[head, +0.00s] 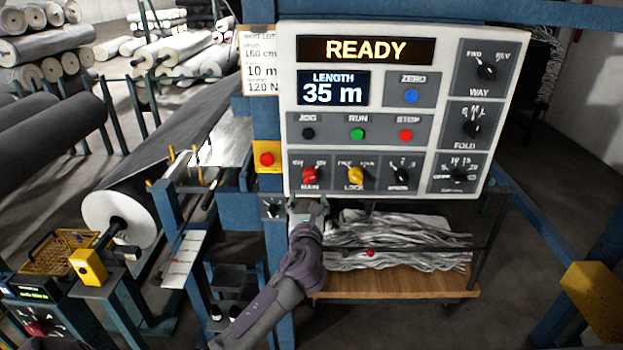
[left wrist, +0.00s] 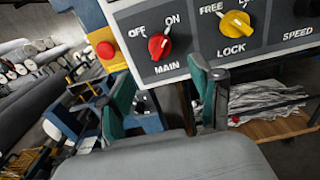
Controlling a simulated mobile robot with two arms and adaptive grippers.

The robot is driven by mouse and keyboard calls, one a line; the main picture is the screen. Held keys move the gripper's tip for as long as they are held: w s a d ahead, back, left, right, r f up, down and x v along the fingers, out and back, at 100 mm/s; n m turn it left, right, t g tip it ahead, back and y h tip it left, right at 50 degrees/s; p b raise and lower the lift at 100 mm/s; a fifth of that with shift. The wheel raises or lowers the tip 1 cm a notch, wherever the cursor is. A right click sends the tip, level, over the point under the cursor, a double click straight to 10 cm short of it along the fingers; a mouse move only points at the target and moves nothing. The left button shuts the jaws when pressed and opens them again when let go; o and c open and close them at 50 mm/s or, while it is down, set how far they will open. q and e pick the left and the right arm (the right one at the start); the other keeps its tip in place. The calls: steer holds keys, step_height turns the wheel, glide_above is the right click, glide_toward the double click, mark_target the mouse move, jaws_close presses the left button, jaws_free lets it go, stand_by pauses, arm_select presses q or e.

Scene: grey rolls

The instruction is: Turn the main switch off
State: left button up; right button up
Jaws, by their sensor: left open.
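The main switch (head: 309,176) is a red knob at the lower left of the white control panel (head: 290,100). In the left wrist view the red main switch (left wrist: 159,46) sits under the labels OFF and ON, and its pointer appears turned up and right towards ON. My left gripper (head: 308,206) is just below the panel's bottom edge, under the switch. In the left wrist view the green-padded fingers of the left gripper (left wrist: 165,92) are spread apart, with nothing between them. The knob is beyond the fingertips, and no contact shows. My right gripper is not in view.
A yellow LOCK knob (head: 355,176) and a black SPEED knob (head: 401,174) are right of the main switch. A red button on a yellow plate (head: 267,160) is to its left. Below the panel, a wooden cart (head: 400,286) carries grey cloth. The display (head: 366,51) reads READY.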

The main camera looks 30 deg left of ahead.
mark_target(310, 181)
arm_select(q)
steer(key=p+x, duration=0.1)
steer(key=x, duration=0.8)
steer(key=shift+w, duration=0.25)
steer(key=shift+c, duration=0.3)
steer(key=c, duration=1.1)
